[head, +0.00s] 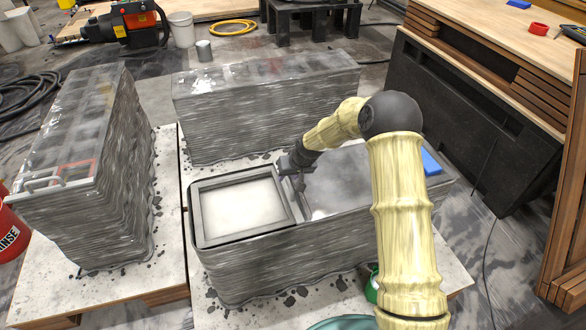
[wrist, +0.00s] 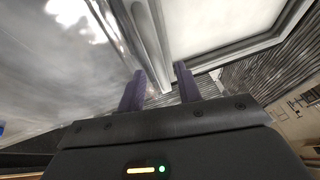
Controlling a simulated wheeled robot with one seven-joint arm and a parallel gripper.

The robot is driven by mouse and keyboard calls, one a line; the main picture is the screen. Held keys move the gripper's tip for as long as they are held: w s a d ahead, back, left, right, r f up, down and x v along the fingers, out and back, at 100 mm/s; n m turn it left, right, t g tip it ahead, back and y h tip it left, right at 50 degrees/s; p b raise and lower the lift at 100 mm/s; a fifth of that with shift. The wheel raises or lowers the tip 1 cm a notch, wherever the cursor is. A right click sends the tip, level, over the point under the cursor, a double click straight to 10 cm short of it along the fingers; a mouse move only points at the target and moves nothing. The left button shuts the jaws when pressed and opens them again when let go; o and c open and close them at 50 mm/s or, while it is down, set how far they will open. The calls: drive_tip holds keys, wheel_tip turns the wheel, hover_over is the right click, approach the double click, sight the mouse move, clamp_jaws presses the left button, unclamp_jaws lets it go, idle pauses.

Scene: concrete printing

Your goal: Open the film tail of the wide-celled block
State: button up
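The wide-celled block (head: 300,262) is the front grey layered block in the head view. Its left cell has a grey frame (head: 196,215) around a pale, cloudy surface. Glossy clear film (head: 345,180) covers its right cell. My gripper (head: 297,187) points down at the divider between the two cells. In the wrist view its two dark fingers (wrist: 160,88) stand apart, with the grey divider bar (wrist: 150,45) running down toward the gap between them. Contact with the bar or film cannot be told. I cannot make out a separate film tail; the gripper may hide it.
A film-covered block (head: 265,95) stands close behind, and another with a small red-framed patch and handle (head: 95,140) stands at left. A blue item (head: 431,162) lies at the front block's right end. A workbench (head: 480,110) bounds the right side.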

drive_tip(key=p+v, duration=0.1)
drive_tip(key=v, duration=1.6)
drive_tip(key=shift+s, duration=0.2)
drive_tip(key=shift+w+r, duration=0.1)
drive_tip(key=s+d+m+h, duration=0.1)
drive_tip(key=s+d, duration=0.4)
drive_tip(key=s, duration=0.3)
drive_tip(key=s+d+r+m+h, duration=0.1)
drive_tip(key=s+d+m, duration=0.1)
drive_tip(key=s+d, duration=0.5)
drive_tip(key=s+d+m+h, duration=0.1)
drive_tip(key=s+d+h, duration=0.15)
drive_tip(key=s, duration=0.75)
wheel_tip(320, 180, up, 16)
drive_tip(key=p, duration=1.6)
drive_tip(key=shift+d+g+y, duration=0.35)
drive_tip(key=shift+g+y, duration=0.05)
drive_tip(key=shift+y, duration=0.05)
